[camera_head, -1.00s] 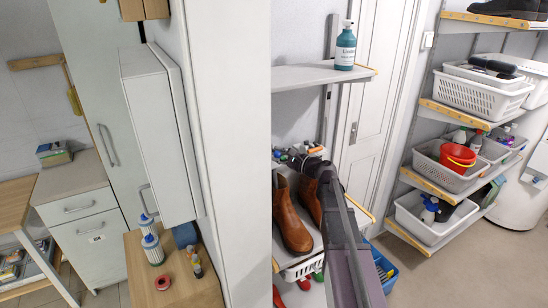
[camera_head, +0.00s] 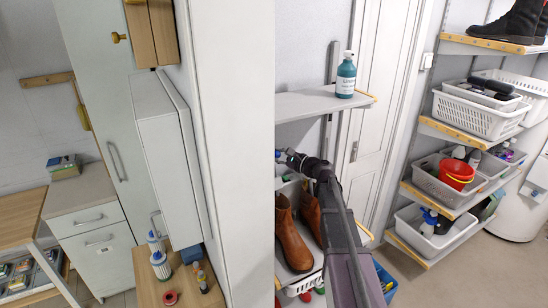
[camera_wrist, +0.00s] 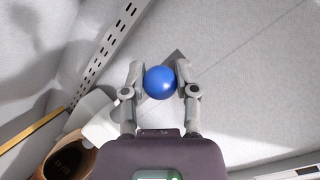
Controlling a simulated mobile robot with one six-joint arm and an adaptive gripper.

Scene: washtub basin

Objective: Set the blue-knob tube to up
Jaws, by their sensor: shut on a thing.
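A round blue knob (camera_wrist: 160,82) sits between the two fingers of my gripper (camera_wrist: 160,84) in the wrist view. The fingers are shut on it from both sides. A dark grey flat shape shows just behind the knob; I cannot tell if it is part of the tube. The rest of the tube is hidden. In the head view my gripper (camera_head: 281,156) is at the left end of my arm, beside the wall edge and above the boots, with a small bit of blue at its tip.
Brown boots (camera_head: 292,240) stand on a shelf below my arm. A grey shelf (camera_head: 310,104) with a teal bottle (camera_head: 346,75) is above it. A perforated upright (camera_wrist: 105,50) runs along the wall. White baskets (camera_head: 480,112) fill the shelves at right.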

